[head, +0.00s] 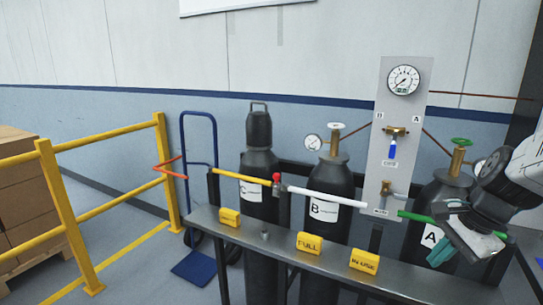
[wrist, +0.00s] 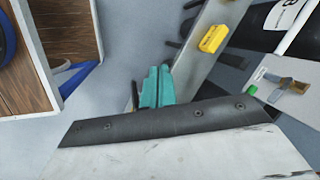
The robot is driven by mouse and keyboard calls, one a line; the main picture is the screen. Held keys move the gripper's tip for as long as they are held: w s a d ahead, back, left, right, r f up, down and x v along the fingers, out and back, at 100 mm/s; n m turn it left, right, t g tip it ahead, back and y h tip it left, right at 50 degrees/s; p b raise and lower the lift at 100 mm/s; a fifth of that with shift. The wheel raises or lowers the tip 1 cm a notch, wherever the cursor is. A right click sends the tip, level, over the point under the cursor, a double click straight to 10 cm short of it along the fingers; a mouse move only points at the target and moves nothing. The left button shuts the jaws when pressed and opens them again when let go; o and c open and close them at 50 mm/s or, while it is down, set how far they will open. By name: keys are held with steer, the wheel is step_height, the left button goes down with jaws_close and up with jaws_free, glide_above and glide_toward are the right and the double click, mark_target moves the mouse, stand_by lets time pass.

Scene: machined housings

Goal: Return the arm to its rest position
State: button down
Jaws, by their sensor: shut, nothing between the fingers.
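My gripper (head: 440,252) is at the right side of the head view, in front of gas cylinder A (head: 428,236). Its teal fingers point down and to the left, near the right end of the grey shelf. In the wrist view the two teal fingers of my gripper (wrist: 157,75) lie side by side, shut with nothing between them. My arm comes in from the right edge of the head view and hides part of cylinder A.
The grey shelf (head: 275,245) carries yellow tags, among them FULL (head: 309,243). A blue hand truck (head: 198,150), yellow railing (head: 75,220) and stacked boxes (head: 15,190) are left.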

steer(key=s+a+r+n+h, duration=0.1)
steer(key=s+a+r+n, duration=0.1)
steer(key=s+n, duration=0.5)
steer(key=s+a+r+n+g+h, duration=0.1)
steer(key=s+a+r+n, duration=0.2)
steer(key=s+a+n, duration=0.2)
steer(key=shift+s+r+n+h, duration=0.35)
steer(key=shift+s+n, duration=1.15)
steer(key=shift+s, duration=0.8)
steer(key=shift+a, duration=0.1)
